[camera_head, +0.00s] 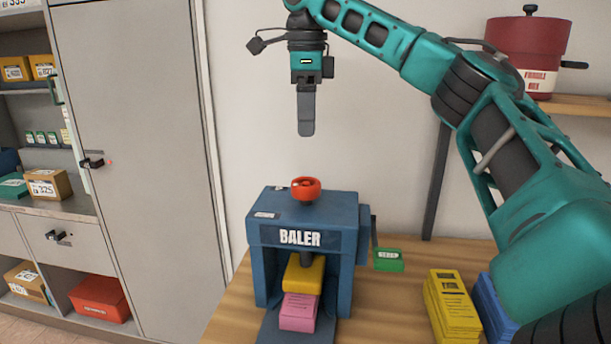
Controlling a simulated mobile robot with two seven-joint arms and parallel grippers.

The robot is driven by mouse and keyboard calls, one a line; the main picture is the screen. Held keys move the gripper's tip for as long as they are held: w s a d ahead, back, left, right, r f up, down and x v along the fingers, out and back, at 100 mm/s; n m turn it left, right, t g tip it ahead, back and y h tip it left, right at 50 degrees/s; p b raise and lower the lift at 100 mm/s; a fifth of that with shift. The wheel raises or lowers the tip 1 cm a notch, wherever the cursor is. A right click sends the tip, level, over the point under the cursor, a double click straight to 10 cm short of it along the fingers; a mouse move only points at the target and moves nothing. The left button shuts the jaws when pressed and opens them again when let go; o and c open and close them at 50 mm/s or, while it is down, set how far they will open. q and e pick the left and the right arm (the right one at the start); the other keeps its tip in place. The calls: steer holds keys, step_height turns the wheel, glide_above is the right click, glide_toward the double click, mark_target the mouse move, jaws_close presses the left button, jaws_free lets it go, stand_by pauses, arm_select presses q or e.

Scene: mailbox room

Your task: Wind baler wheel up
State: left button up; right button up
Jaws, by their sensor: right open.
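The blue baler (268,237) stands on the wooden table, with "BALER" on its front. Its red wheel (306,188) sits on top. A yellow press block (304,274) hangs below the wheel's shaft inside the frame, just above or touching a pink bundle (298,313); I cannot tell which. My right gripper (306,130) points straight down above the wheel, with a clear gap between them. It is open and empty, seen edge-on, so one finger hides the other. My left gripper is not in view.
Yellow bundles (452,304) and blue bundles (492,306) lie on the table (390,297) at right. A small green box (389,260) is beside the baler. A red pot (533,52) stands on a shelf at upper right. A grey cabinet (130,130) is at left.

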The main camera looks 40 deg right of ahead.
mark_target(306, 181)
steer(key=shift+f, duration=6.35)
steer(key=shift+c, duration=0.4)
steer(key=c, duration=1)
